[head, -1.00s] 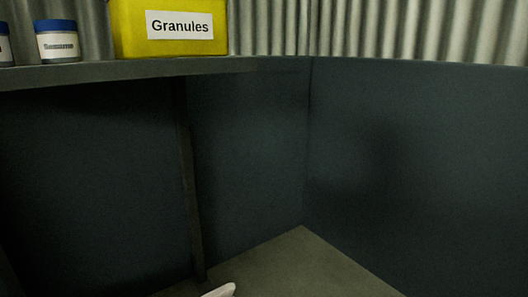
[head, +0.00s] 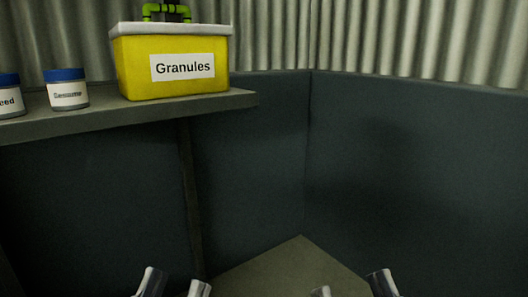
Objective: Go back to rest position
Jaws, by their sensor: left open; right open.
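My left gripper (head: 175,284) shows at the bottom edge of the head view, left of the middle. Its two pale fingertips stand apart with nothing visible between them. My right gripper (head: 351,284) shows at the bottom edge, right of the middle. Its fingertips are also apart, and nothing shows between them. Only the finger ends are in view; the rest of both grippers and the arms is below the picture. Both are clear of the shelf.
A shelf (head: 215,104) at the upper left holds a yellow box labelled Granules (head: 135,75) and two blue-lidded jars, one jar (head: 67,100) and another jar (head: 8,105) at the left edge. Dark walls meet in a corner above a bare floor (head: 290,265).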

